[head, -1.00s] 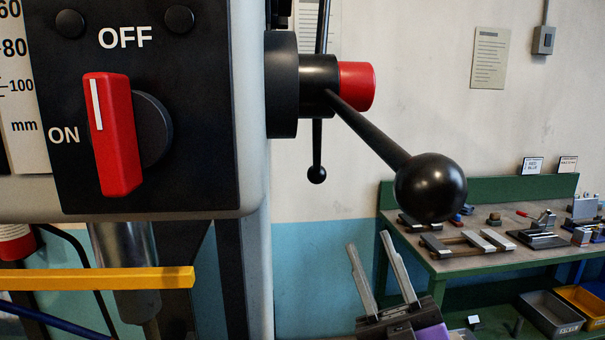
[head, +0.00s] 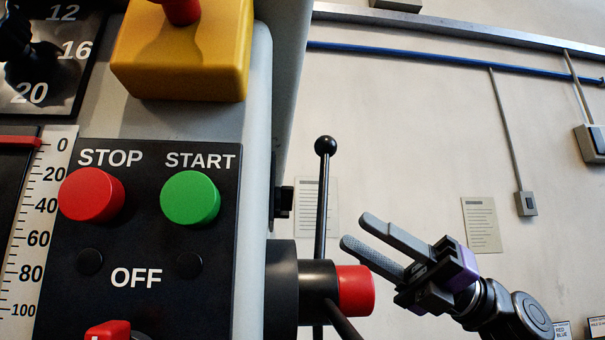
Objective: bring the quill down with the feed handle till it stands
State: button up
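The feed handle has a black hub with a red end cap (head: 355,291) on the right side of the drill press. One black spoke (head: 322,205) stands upright with a ball knob (head: 325,146). A second spoke (head: 341,322) slants down and right out of the frame, its knob not visible. My gripper (head: 356,231) is open and empty, to the right of the upright spoke and above the red cap. Its fingers point left and slightly up; I cannot tell whether they are level with the spoke in depth. The red depth pointer (head: 20,142) is near 0 on the scale (head: 52,240). The quill is out of view.
The panel has a red STOP button (head: 92,195), a green START button (head: 190,199) and a red switch (head: 110,331) cut off below. A yellow box (head: 183,50) with a red knob sits above. The space between the machine and the wall looks clear.

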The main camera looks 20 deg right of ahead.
notch_tip(320, 180, up, 10)
jog(key=a+n+t+h, duration=0.1)
jog(key=a+t+h, duration=0.1)
jog(key=h, duration=0.5)
jog(key=x, duration=0.7)
jog(key=shift+r+p, duration=0.15)
jog(key=shift+p, duration=0.25)
jog(key=shift+s, duration=0.15)
grip_shut()
dwell(0.5)
